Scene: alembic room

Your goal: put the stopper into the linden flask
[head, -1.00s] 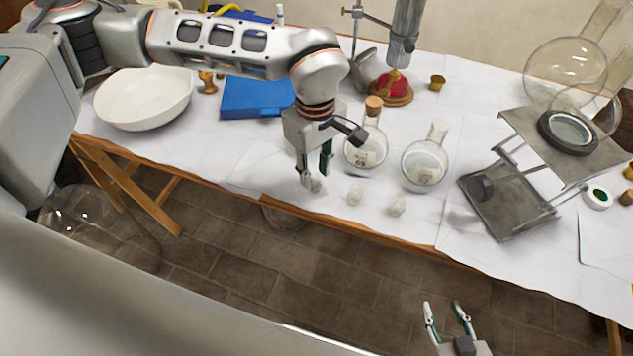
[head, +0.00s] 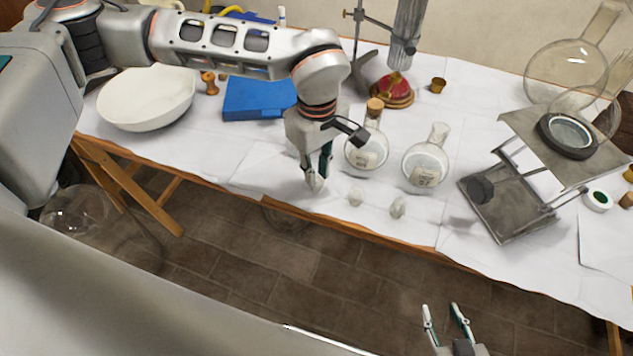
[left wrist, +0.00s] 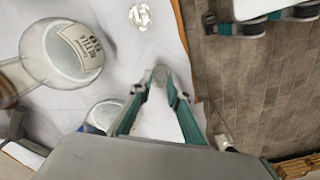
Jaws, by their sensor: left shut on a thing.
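My left gripper (head: 315,184) is shut on a small clear glass stopper (left wrist: 160,76), low over the white tabletop near its front edge. A round flask with a cork (head: 366,155) stands right of it, labelled; it also shows in the left wrist view (left wrist: 70,50). An open-necked round flask (head: 425,168) stands further right, its label too small to read surely. Another round glass vessel (left wrist: 103,114) is partly hidden by my gripper. I cannot tell which flask is linden. My right gripper (head: 447,322) is open and empty, beyond the table's front edge.
Two loose glass stoppers (head: 355,197) (head: 397,208) lie near the front edge. A metal stand (head: 512,215) is at the right. A white bowl (head: 147,98) and a blue box (head: 257,98) are at the left. A clamp stand (head: 362,70) stands behind.

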